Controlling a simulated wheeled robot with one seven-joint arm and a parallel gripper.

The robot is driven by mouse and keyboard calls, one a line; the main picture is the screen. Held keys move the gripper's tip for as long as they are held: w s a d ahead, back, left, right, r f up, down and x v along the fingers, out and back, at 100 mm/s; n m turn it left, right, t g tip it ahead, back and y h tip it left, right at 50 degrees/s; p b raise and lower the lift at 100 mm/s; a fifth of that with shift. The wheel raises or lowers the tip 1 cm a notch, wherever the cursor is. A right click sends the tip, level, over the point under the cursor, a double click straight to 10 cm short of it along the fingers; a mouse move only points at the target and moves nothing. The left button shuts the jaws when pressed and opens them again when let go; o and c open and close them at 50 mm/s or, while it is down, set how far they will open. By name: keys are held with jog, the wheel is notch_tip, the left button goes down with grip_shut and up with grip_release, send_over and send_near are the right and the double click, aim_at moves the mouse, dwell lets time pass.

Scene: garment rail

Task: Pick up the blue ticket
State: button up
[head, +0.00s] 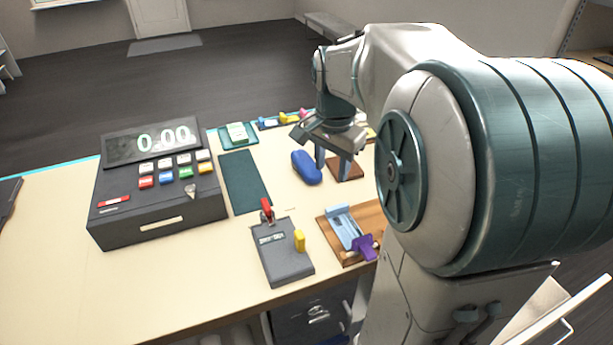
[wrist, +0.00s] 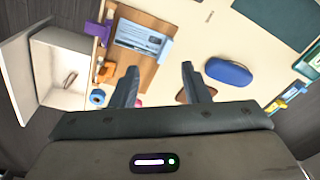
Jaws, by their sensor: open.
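A light blue printed card (head: 344,226), which looks like the blue ticket, lies on a wooden board (head: 374,217) near the front of the counter. It also shows in the wrist view (wrist: 138,37), beyond the fingertips and slightly left, with a plain light blue piece at its right end. My gripper (head: 334,163) is open and empty above the counter, farther back than the card. In the wrist view its two fingers (wrist: 160,76) are spread apart with nothing between them. The head view does not show clearly how high the fingertips are.
A blue glasses-case-like object (head: 306,168) lies left of my gripper, and a brown pad (head: 347,171) is by the fingers. A purple piece (head: 364,246) sits at the board's front edge. A card terminal (head: 283,253) and cash register (head: 155,195) stand left.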

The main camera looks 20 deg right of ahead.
jog(key=w+d+f+m+g+b, duration=0.1)
jog(key=w+d+f+m, duration=0.3)
jog(key=w+d+m, duration=0.15)
send_over(341, 205)
jog(key=shift+y, duration=0.3)
jog(key=f, duration=0.8)
jog(key=shift+d+f, duration=0.3)
jog(key=shift+a+f+p, duration=0.15)
jog(key=shift+f+p, duration=0.2)
jog(key=shift+f, duration=0.95)
jog(key=shift+a+f+p, duration=0.15)
jog(key=shift+f+p, duration=0.15)
jog(key=shift+f, duration=1)
grip_shut()
